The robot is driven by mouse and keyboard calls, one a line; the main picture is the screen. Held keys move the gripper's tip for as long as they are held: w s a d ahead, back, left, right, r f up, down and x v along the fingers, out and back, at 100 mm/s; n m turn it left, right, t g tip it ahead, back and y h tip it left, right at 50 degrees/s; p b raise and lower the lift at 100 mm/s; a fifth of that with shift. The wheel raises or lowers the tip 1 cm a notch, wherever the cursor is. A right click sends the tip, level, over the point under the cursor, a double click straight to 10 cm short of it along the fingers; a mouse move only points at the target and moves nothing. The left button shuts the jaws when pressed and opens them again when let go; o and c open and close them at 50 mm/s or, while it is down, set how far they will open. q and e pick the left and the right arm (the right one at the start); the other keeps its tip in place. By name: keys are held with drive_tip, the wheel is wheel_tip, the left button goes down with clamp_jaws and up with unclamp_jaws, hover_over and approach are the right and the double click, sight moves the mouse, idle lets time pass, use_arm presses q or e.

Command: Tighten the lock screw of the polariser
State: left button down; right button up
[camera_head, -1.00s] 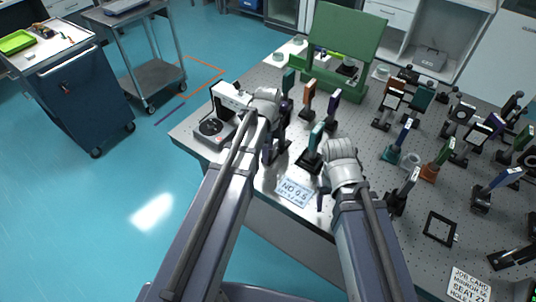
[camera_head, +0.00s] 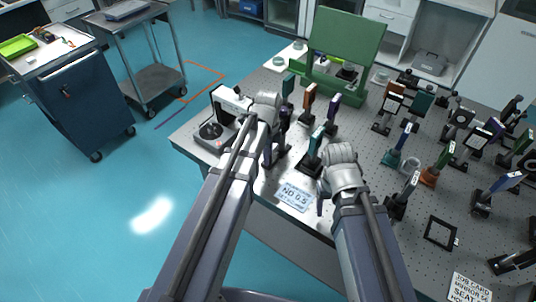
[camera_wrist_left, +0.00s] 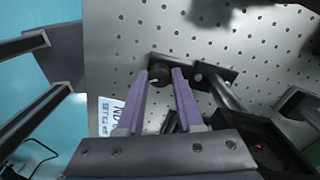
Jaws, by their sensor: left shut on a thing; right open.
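My left gripper (camera_head: 268,158) points down at the left front of the perforated table. In the left wrist view its purple fingers (camera_wrist_left: 160,82) are shut on a small dark round part, which looks like a screw knob (camera_wrist_left: 160,72) on a black mount base (camera_wrist_left: 215,72). I cannot tell for sure that this is the polariser's lock screw; in the head view the arm and fingers hide it. A dark upright optic (camera_head: 285,118) stands just beside the gripper. My right gripper (camera_head: 321,200) is open and apparently empty, right of the label card.
A label card (camera_head: 294,196) lies between the grippers. A teal optic on a black base (camera_head: 307,162) stands close to my right wrist. A white and black instrument (camera_head: 211,133) stands left of my left gripper. Several mounted optics crowd the table's right side. A green stand (camera_head: 345,42) is behind.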

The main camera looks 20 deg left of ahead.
use_arm(q)
drive_tip(key=n, duration=0.7)
drive_tip(key=shift+n, duration=0.4)
drive_tip(key=n, duration=1)
drive_tip(key=shift+n, duration=0.4)
drive_tip(key=n, duration=0.3)
drive_tip(key=shift+n, duration=0.3)
drive_tip(key=n, duration=0.3)
drive_tip(key=shift+n, duration=2.2)
